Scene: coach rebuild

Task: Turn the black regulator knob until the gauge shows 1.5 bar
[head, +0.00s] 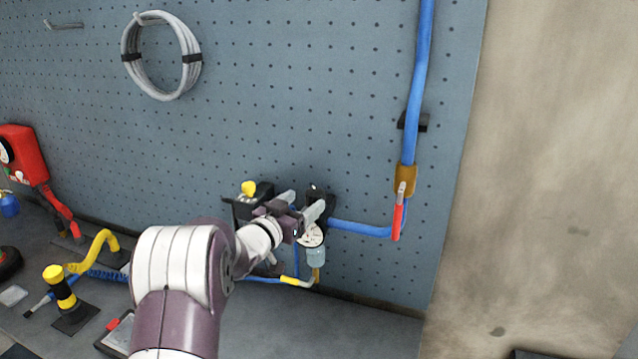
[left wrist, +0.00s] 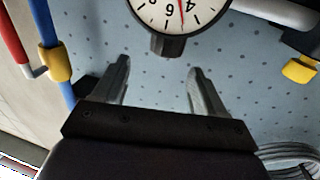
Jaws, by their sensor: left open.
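The white round gauge (head: 312,234) sits on the front of the regulator on the pegboard. In the left wrist view the gauge (left wrist: 168,12) is upside down and cut off by the top edge. The visible part of its red needle lies between the numerals 4 and 6, close to the 4. The black regulator knob (left wrist: 167,45) adjoins the gauge's rim; in the head view the knob (head: 318,191) is partly hidden by a finger. My left gripper (head: 300,204) is open and empty, its fingers (left wrist: 159,68) pointing toward the knob without visible contact. My right gripper is out of view.
A black unit with a yellow knob (head: 249,188) stands left of the regulator. A blue pipe (head: 360,229) runs right to a valve with a red lever (head: 397,218). A clear bowl (head: 316,257) hangs under the gauge. The pegboard above is mostly free.

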